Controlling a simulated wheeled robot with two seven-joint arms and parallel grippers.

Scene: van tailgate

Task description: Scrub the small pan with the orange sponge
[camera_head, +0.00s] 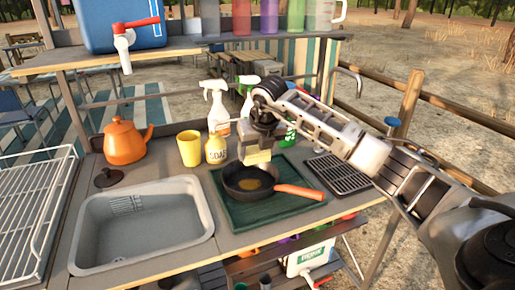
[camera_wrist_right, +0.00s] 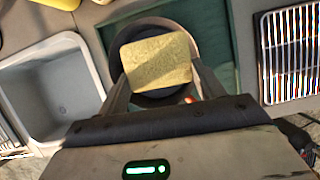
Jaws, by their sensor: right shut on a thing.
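The small dark pan (camera_head: 236,190) with an orange handle (camera_head: 300,191) sits on a green mat (camera_head: 227,207). A yellow-brown patch shows on its inside bottom. My right gripper (camera_head: 257,151) is above the far side of the pan, pointing down. It is shut on a yellowish sponge (camera_wrist_right: 158,62), which looks yellow rather than orange. In the right wrist view the sponge is between the two fingers and covers much of the pan (camera_wrist_right: 160,101). I cannot tell whether the sponge touches the pan. My left gripper is not in view.
A grey sink (camera_head: 196,226) is left of the mat. A black rack (camera_head: 340,174) is right of the mat. A shelf with a blue cooler (camera_head: 110,25) hangs above.

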